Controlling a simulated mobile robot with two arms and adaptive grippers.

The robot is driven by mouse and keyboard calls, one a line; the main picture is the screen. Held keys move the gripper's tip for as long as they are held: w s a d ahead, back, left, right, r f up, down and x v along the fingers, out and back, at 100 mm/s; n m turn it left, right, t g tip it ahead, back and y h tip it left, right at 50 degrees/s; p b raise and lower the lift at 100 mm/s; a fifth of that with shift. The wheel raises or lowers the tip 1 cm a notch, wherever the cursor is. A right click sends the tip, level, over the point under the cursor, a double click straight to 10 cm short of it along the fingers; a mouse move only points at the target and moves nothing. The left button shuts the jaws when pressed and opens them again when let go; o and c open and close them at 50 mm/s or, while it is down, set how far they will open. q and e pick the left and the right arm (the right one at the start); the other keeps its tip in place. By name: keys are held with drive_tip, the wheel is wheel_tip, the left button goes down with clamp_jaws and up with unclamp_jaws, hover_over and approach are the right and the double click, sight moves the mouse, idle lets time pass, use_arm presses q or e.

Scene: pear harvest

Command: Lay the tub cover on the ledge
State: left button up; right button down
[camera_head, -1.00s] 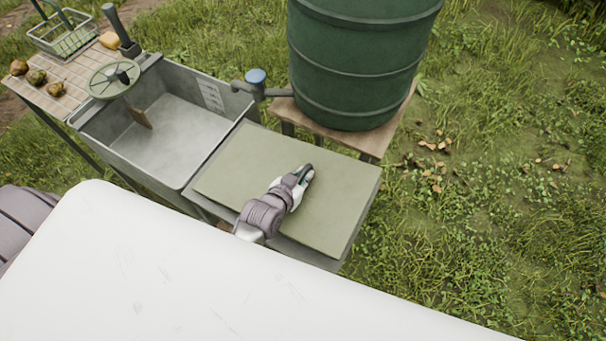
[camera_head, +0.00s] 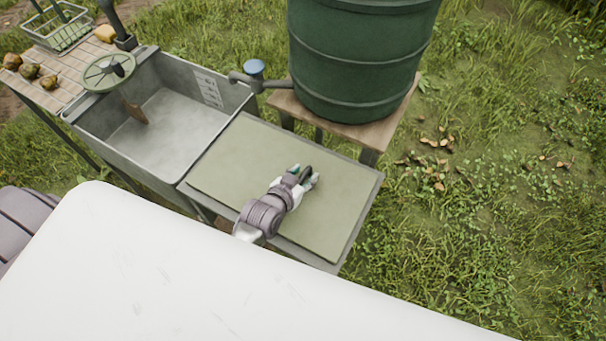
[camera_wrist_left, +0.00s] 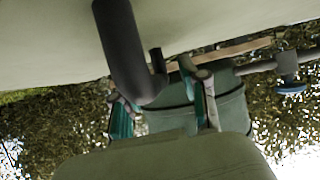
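The tub cover (camera_head: 245,155) is a flat olive-green panel. It lies on the grey ledge (camera_head: 340,262) to the right of the tub (camera_head: 165,135), with a strip of ledge showing along its edges. My left gripper (camera_head: 304,175) is over the middle of the cover, its green-tipped fingers spread on either side of a dark handle. In the left wrist view the cover (camera_wrist_left: 45,45) fills the top, its dark handle (camera_wrist_left: 130,50) rises from it, and the fingers of the gripper (camera_wrist_left: 163,112) stand apart from it. My right gripper is not in view.
A green barrel (camera_head: 360,60) on a wooden stand (camera_head: 390,110) is close behind the ledge, with a blue-topped tap (camera_head: 254,70) reaching toward the tub. A round green disc (camera_head: 108,72) sits at the tub's left edge. Pears (camera_head: 30,71) lie on the slatted board farther left.

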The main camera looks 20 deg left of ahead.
use_arm(q)
drive_tip(key=shift+s+f, duration=0.1)
drive_tip(key=shift+f, duration=0.05)
drive_tip(key=shift+s+a+r, duration=0.1)
drive_tip(key=shift+s+r, duration=0.15)
drive_tip(key=shift+s, duration=0.25)
drive_tip(key=v, duration=1.1)
drive_tip(key=shift+w, duration=0.1)
